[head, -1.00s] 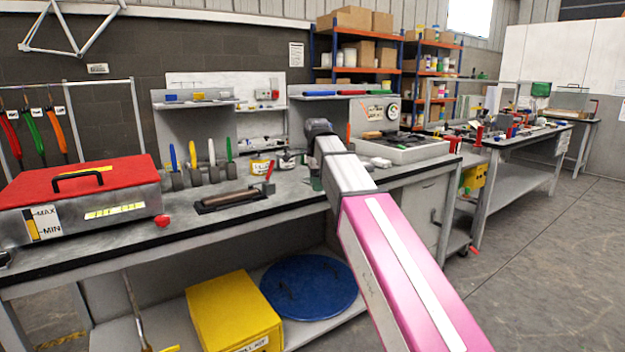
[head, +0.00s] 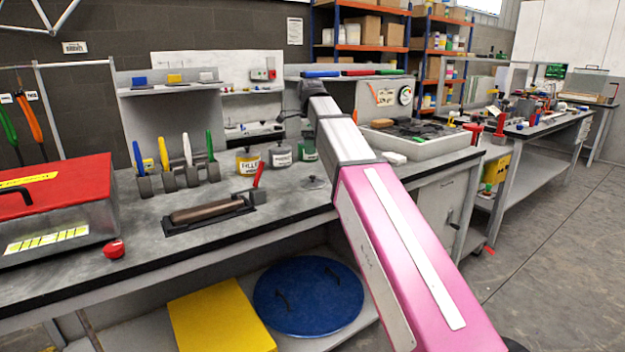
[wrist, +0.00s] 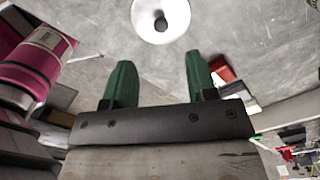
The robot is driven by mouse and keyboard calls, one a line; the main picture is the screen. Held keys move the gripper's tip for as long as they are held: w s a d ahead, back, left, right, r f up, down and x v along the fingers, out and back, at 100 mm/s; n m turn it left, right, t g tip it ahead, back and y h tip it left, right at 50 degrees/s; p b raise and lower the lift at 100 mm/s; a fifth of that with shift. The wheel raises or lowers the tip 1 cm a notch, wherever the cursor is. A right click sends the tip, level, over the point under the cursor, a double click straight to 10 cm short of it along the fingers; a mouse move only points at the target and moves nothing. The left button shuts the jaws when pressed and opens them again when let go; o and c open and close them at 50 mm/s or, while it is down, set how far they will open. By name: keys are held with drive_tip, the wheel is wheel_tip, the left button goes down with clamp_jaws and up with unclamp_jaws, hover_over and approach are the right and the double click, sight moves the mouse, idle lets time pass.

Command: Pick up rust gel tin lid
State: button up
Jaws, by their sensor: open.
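A small round grey lid (head: 314,182) with a knob lies flat on the bench, right of the sanding block. The wrist view shows a pale round lid with a dark knob (wrist: 160,36) at the top, ahead of my fingertips and apart from them. My gripper (wrist: 159,75) has two green fingers spread apart with nothing between them. In the head view the fingers cannot be made out at the end of my arm. A green tin (head: 308,149) stands behind the lid, partly hidden by my arm; its label is not readable.
A yellow filler tin (head: 249,162) and a grey tin (head: 281,155) stand in the row. A long sanding block (head: 207,213) lies left of the lid. A red-lidded box (head: 55,190) is at far left, and a white-rimmed tray (head: 425,150) at right.

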sight(312, 175)
drive_tip(key=f, duration=1)
drive_tip(key=shift+d+f, duration=0.3)
clamp_jaws()
